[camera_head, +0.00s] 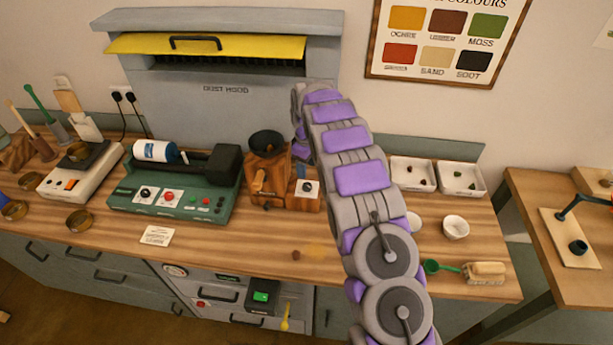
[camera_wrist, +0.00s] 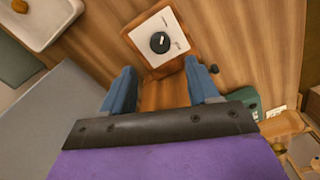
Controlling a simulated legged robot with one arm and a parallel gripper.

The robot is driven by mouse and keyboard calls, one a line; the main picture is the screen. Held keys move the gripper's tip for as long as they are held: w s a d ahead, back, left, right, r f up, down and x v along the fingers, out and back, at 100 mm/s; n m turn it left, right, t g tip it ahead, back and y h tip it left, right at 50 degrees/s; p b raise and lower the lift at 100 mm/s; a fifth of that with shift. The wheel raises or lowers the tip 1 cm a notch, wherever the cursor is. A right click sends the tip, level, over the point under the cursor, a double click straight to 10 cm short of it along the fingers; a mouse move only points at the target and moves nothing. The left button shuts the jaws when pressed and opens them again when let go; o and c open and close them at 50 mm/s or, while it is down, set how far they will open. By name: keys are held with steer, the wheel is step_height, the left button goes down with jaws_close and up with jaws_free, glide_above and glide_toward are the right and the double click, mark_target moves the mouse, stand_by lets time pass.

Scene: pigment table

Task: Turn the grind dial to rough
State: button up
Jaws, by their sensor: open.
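The grind dial (camera_wrist: 160,42) is a black round knob with a white pointer mark, set on a white plate (camera_wrist: 146,55) on a wooden block. Its pointer faces the upper right in the wrist view; the small print beside it is too small to read. In the head view the dial (camera_head: 307,187) is a dark dot on the grinder's white plate. The wooden grinder (camera_head: 266,177) has a dark bowl on top. My gripper (camera_wrist: 161,82) is open and empty, its two blue fingers apart, pointing toward the dial without touching it. In the head view my arm mostly hides it.
A green machine (camera_head: 170,207) with buttons stands left of the grinder. White trays (camera_head: 462,178) and a white bowl (camera_head: 455,227) are to the right. The grey dust hood (camera_head: 225,100) rises behind. The counter front before the grinder is mostly clear.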

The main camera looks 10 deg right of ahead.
step_height(320, 180, up, 9)
stand_by(0.3)
stand_by(0.4)
